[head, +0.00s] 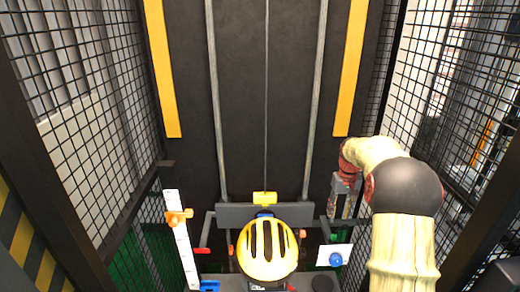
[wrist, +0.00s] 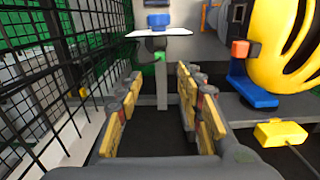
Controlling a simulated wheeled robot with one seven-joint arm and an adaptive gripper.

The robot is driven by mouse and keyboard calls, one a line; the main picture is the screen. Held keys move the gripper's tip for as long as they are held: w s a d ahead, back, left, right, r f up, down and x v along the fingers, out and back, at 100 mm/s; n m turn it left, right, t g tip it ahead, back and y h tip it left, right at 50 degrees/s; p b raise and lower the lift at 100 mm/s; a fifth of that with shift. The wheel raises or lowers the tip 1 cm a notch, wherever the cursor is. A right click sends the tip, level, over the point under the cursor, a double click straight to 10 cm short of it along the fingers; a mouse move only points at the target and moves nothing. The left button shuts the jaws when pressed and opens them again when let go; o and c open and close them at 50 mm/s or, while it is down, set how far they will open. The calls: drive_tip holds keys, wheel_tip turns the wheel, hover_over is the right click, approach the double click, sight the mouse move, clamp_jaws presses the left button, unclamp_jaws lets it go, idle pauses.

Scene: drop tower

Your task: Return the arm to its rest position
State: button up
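My arm (head: 402,220) rises at the right of the head view and bends over toward the tower. My gripper (head: 344,195) hangs beyond the arm's bend at the right, small and partly hidden there. In the wrist view my gripper (wrist: 160,80) has its two yellow-padded fingers apart. Nothing sits between the fingers; a grey post and the floor show through the gap. The yellow helmet (head: 267,250) with dark slots is left of my gripper and apart from it. It also shows at the upper right of the wrist view (wrist: 285,45).
Wire mesh walls stand left (head: 85,130) and right (head: 450,100). A white plate with a blue knob (head: 335,258) is below my gripper. A white scale with an orange slider (head: 178,218) stands left. A grey crossbar (head: 235,214) with a yellow block (head: 265,198) is behind the helmet.

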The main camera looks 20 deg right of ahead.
drive_tip(key=s+a+r+n+t+b, duration=0.1)
drive_tip(key=s+a+r+t, duration=0.1)
drive_tip(key=s+a, duration=0.8)
drive_tip(key=s+a+r+n+t+b, duration=0.1)
drive_tip(key=s+a+r, duration=0.4)
drive_tip(key=s+a, duration=0.5)
drive_tip(key=s+a+r+n+t+b, duration=0.1)
drive_tip(key=s+a+r, duration=0.3)
drive_tip(key=s+a, duration=0.6)
drive_tip(key=s+t, duration=0.1)
drive_tip(key=s, duration=0.1)
drive_tip(key=shift+s+r+t, duration=0.15)
drive_tip(key=shift+s+t, duration=0.15)
drive_tip(key=shift+c, duration=0.9)
